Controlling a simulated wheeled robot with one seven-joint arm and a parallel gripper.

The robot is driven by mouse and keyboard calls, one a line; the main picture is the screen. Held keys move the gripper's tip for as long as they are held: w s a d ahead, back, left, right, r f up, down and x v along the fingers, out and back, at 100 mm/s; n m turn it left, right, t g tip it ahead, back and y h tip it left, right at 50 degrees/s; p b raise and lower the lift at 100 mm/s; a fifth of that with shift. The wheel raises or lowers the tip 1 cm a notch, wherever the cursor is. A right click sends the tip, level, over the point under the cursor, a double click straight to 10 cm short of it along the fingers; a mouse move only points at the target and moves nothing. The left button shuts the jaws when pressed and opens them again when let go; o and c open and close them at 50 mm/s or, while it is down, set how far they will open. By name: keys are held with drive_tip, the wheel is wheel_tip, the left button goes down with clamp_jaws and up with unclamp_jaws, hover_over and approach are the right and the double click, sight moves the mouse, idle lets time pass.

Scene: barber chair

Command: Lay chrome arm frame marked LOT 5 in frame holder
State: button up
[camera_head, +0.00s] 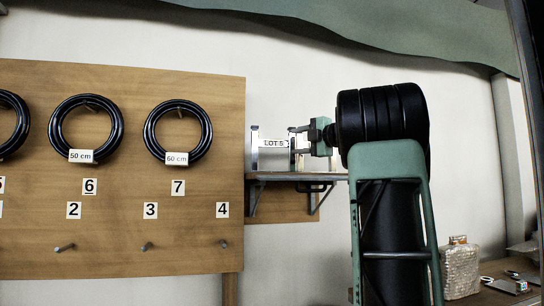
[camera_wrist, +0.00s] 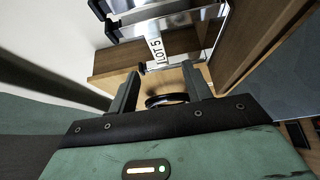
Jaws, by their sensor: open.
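The chrome arm frame marked LOT 5 (camera_head: 257,151) stands on a small wooden wall shelf (camera_head: 285,175) in the head view. In the wrist view, the frame (camera_wrist: 185,31) shows as shiny bars with dark end pieces and a white LOT 5 tag. My gripper (camera_head: 299,143) is at the frame's right side in the head view. In the wrist view, my gripper (camera_wrist: 161,82) is open, its fingers pointing toward the tagged side, with nothing clearly held. I cannot tell whether the fingers touch the frame. I cannot make out a frame holder for certain.
A wooden pegboard (camera_head: 110,235) with black hose coils, numbers and pegs stands left of the shelf. Metal brackets (camera_head: 256,197) carry the shelf. A bench with a wrapped block (camera_head: 459,268) is at lower right. A dark ring (camera_wrist: 167,99) shows between my fingers.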

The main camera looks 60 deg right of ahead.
sight(275, 143)
drive_tip(key=w, duration=0.2)
drive_tip(key=w+p, duration=0.1)
drive_tip(key=w, duration=0.1)
drive_tip(key=w+d, duration=0.1)
drive_tip(key=w, duration=0.1)
drive_tip(key=shift+p, duration=0.35)
drive_tip(key=w+p, duration=0.2)
drive_tip(key=w, duration=0.2)
drive_tip(key=shift+w+d+r+p, duration=0.25)
drive_tip(key=shift+d+r+p, duration=0.05)
drive_tip(key=shift+d+p, duration=0.1)
drive_tip(key=shift+w+f, duration=0.15)
drive_tip(key=shift+w, duration=0.15)
clamp_jaws()
